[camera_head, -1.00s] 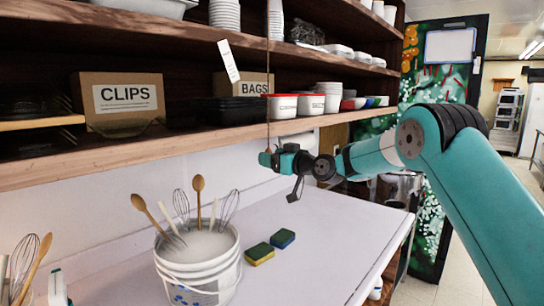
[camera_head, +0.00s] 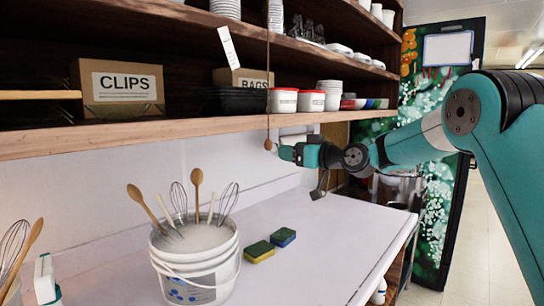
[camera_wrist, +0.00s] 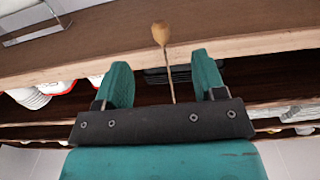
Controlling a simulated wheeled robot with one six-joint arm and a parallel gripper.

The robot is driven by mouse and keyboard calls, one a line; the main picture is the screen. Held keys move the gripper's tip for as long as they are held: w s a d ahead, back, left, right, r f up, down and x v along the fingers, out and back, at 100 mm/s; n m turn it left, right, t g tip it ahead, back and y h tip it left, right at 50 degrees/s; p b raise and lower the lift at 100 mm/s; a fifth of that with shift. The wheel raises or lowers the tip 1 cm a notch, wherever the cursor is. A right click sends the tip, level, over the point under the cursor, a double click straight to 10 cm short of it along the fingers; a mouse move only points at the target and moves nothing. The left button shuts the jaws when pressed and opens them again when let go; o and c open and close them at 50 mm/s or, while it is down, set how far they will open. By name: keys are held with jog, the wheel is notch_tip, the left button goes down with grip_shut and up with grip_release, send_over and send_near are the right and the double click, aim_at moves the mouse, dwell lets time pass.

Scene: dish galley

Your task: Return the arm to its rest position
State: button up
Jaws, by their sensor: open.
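My arm reaches in from the right in the head view. My gripper (camera_head: 287,153) is open and empty, below the front edge of the lower shelf. It is just right of a wooden bead (camera_head: 268,144) on a hanging cord (camera_head: 268,90). In the wrist view, the two teal fingers of my gripper (camera_wrist: 162,65) are apart. The bead (camera_wrist: 161,33) shows beyond the fingertips, and its cord runs through the picture between them. Neither finger visibly touches the bead.
A wooden shelf (camera_head: 150,133) with boxes and tubs is close above my gripper. Below, a white bucket (camera_head: 196,262) with whisks and spoons and two sponges (camera_head: 260,251) stand on the counter (camera_head: 325,245). The counter's right side is mostly clear.

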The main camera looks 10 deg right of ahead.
jog(key=shift+s+d, duration=0.3)
jog(key=shift+s, duration=0.1)
jog(key=s+a+f+g+h, duration=0.1)
jog(key=s+a+f+g, duration=0.1)
jog(key=s+a+g, duration=0.3)
jog(key=s+a+f, duration=0.2)
jog(key=s, duration=0.6)
jog(key=s+a+f+g+h, duration=0.1)
jog(key=s+a+f+g, duration=0.1)
jog(key=s+a+g, duration=0.3)
jog(key=s+d+f+g+h, duration=0.1)
jog(key=s+f, duration=0.2)
jog(key=s, duration=0.6)
jog(key=s+d+f+g+h, duration=0.2)
jog(key=s, duration=0.7)
jog(key=s+d+f+g+h, duration=0.1)
jog(key=s+f, duration=0.2)
jog(key=s, duration=0.6)
jog(key=shift+s+d+f+g, duration=0.15)
jog(key=shift+d+f+g, duration=0.1)
jog(key=shift+f+g, duration=0.05)
